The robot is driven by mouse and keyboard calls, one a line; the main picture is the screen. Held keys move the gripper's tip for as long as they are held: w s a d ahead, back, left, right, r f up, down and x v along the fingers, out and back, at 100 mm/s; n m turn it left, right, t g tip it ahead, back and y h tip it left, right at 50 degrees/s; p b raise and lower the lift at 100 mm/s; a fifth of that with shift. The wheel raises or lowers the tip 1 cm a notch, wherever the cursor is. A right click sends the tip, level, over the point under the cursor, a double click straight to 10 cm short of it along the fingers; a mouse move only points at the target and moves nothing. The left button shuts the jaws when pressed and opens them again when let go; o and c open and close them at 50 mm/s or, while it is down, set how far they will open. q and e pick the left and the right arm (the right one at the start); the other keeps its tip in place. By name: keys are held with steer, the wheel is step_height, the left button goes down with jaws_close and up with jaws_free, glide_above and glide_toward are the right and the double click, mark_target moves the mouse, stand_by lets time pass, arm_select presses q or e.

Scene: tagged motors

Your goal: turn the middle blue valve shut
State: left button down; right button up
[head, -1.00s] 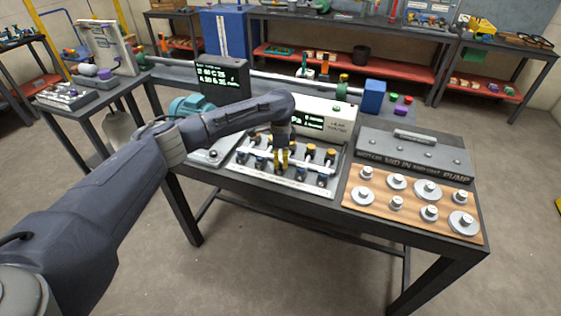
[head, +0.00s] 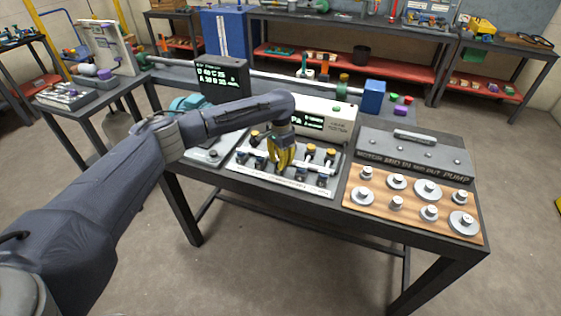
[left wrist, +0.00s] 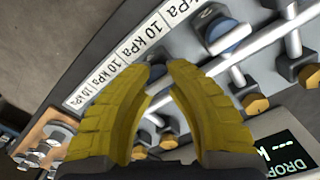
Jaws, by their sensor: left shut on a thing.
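The valve panel (head: 247,168) lies on the table, with a row of pipes that have brass-coloured knobs at the back and blue valves at the front. My left gripper (head: 284,165) comes down with yellow fingers over the middle of the blue row. It is shut on the middle blue valve, which the fingers mostly hide. In the left wrist view the fingertips (left wrist: 161,70) come close together around a small part hardly seen between them. A neighbouring blue valve (left wrist: 231,38) stands clear of the fingers. Blue valves on the right (head: 322,181) and left (head: 241,155) show uncovered. My right gripper is not in view.
A leak tester box (head: 325,122) with a lit display stands right behind the panel. A wooden board (head: 412,207) with several metal weights and a grey pump tray (head: 415,150) lie to the right. A teal motor (head: 190,104) is to the left.

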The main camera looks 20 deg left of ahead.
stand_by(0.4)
arm_select(q)
steer(key=c, duration=1.1)
jaws_free()
step_height(320, 180, up, 12)
